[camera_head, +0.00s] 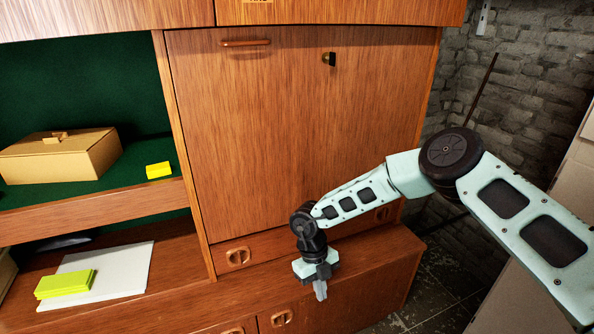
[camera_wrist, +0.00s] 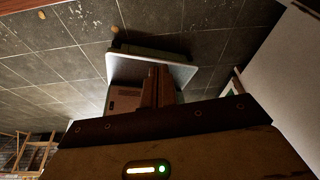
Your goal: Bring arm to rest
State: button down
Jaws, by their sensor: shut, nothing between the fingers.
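My arm (camera_head: 350,200) reaches in from the right in the head view, with its elbow bent beside the brick wall. My gripper (camera_head: 320,290) hangs pointing down in front of the wall unit's lower ledge. Its fingers are together and hold nothing. In the wrist view the closed fingers (camera_wrist: 158,88) show in the middle, above my base and a tiled floor.
The teak wall unit (camera_head: 290,120) has a closed flap door with a handle (camera_head: 245,43) and several drawers. Left shelves hold a cardboard box (camera_head: 60,155), a yellow block (camera_head: 158,170), a white board (camera_head: 125,268) and yellow-green pads (camera_head: 65,284). A brick wall (camera_head: 530,90) stands at right.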

jog(key=w+a+r+n+t+p, duration=0.1)
jog(key=w+a+r+n+t, duration=0.15)
jog(key=r, duration=0.25)
jog(key=w+a+r+n+t+p, duration=0.1)
jog(key=w+r+n+t, duration=0.2)
jog(key=w+r, duration=0.15)
jog(key=s+a+r+n+t+y+p, duration=0.1)
jog(key=s+a+r+n+y, duration=0.15)
jog(key=r+n, duration=0.35)
jog(key=s+a+r+n+t+y+p, duration=0.15)
jog(key=a+r+n, duration=0.25)
jog(key=r, duration=0.5)
jog(key=s+a+r+n+t+y+p, duration=0.1)
jog(key=s+a+r+n+y, duration=0.25)
jog(key=r, duration=0.35)
jog(key=s+d+r+n+g+p, duration=0.1)
jog(key=s+r+n+g, duration=0.15)
jog(key=s+n, duration=0.3)
jog(key=s+d+r+n+g+p, duration=0.1)
jog(key=s+d+r+n, duration=0.1)
jog(key=s+r+n, duration=0.4)
jog(key=s+d+r+n+g+h+p, duration=0.1)
jog(key=s+d+n+h, duration=0.4)
jog(key=s+d, duration=1.1)
jog(key=shift+d+n+g+p, duration=0.3)
jog(key=shift+n+g, duration=0.35)
jog(key=shift+n, duration=0.5)
jog(key=shift+a, duration=0.1)
